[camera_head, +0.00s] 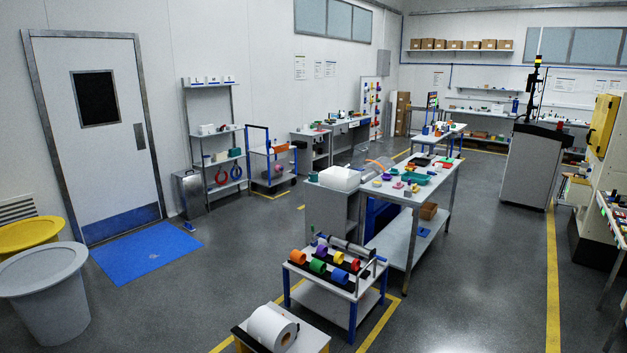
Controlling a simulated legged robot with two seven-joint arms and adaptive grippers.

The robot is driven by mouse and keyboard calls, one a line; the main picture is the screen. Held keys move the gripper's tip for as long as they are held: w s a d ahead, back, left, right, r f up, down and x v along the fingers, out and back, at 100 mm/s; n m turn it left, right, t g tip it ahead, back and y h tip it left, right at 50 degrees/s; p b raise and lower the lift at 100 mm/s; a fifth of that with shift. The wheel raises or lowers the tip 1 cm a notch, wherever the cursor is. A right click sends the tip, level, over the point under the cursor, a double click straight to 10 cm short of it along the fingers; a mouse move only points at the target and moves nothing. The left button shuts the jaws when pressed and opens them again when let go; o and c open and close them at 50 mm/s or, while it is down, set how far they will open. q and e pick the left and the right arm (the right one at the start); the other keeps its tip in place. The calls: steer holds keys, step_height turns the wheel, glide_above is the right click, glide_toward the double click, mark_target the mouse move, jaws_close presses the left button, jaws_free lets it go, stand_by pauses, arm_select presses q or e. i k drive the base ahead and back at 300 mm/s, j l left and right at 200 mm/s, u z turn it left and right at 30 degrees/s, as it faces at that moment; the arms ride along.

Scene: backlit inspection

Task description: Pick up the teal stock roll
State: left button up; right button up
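No roll that is plainly teal can be made out. A low white cart with blue legs (327,288) in the lower middle holds several coloured rolls in two rows. The front row has an orange roll (298,257), a green roll (318,267) and a blue roll (340,276). Behind them are a purple roll (321,250), a yellow roll (338,258) and a red roll (355,265). The green roll is the closest in colour to teal. Neither of my grippers is in view.
A large white roll (272,328) lies on a low stand in front of the cart. A long workbench (435,185) with small parts stands behind it. Grey and yellow bins (45,285) stand at the left near a blue mat (146,251). Open floor lies left and right of the cart.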

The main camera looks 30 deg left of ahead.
mark_target(312, 175)
steer(key=i+j+u, duration=0.25)
steer(key=j+u, duration=0.1)
steer(key=u, duration=0.2)
steer(key=i+j+u, duration=0.2)
steer(key=u, duration=0.25)
steer(key=i+j+u, duration=0.15)
steer(key=u, duration=0.3)
steer(key=i+u, duration=0.3)
steer(key=u, duration=0.15)
steer(key=i+u, duration=0.25)
steer(key=u, duration=0.15)
steer(key=i+u, duration=0.35)
steer(key=i, duration=1.15)
steer(key=i+z, duration=0.25)
steer(key=i, duration=0.3)
steer(key=i+z, duration=0.25)
steer(key=i, duration=0.3)
steer(key=i+j+z, duration=0.25)
steer(key=i, duration=0.3)
steer(key=i+j+z, duration=0.2)
steer(key=i, duration=0.3)
steer(key=i+l+z, duration=0.4)
steer(key=i+z, duration=0.85)
steer(key=i, duration=0.2)
steer(key=i+j+z, duration=0.2)
steer(key=i+z, duration=0.25)
steer(key=i, duration=0.05)
